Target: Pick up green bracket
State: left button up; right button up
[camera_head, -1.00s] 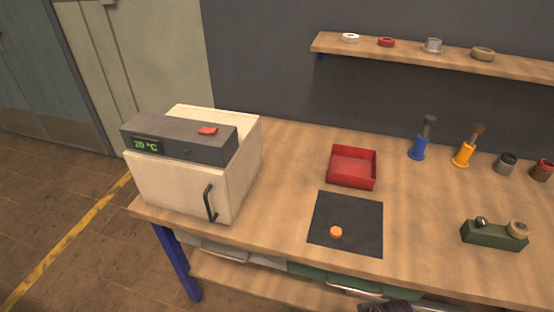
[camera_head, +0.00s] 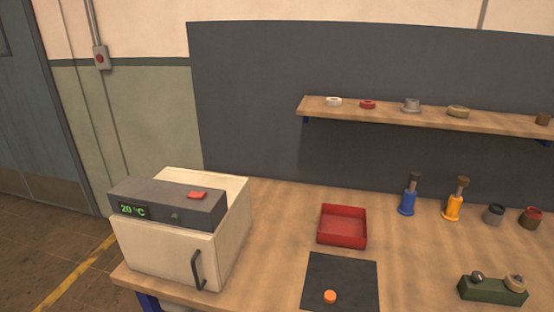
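A dark green block-like piece (camera_head: 492,291) lies on the workbench at the lower right. It is the only green thing on the bench that could be the green bracket. Neither of my grippers is in view.
A cream chamber (camera_head: 168,258) with a 20 °C display stands at the left, its door shut. A red tray (camera_head: 342,240), a black mat (camera_head: 352,272) with an orange cap (camera_head: 330,297), and blue (camera_head: 407,203) and yellow (camera_head: 454,207) bottles share the bench. A shelf (camera_head: 433,118) holds several small parts.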

aim_at(492, 290)
jog(key=z, duration=1.6)
jog(key=i+l+u, duration=0.1)
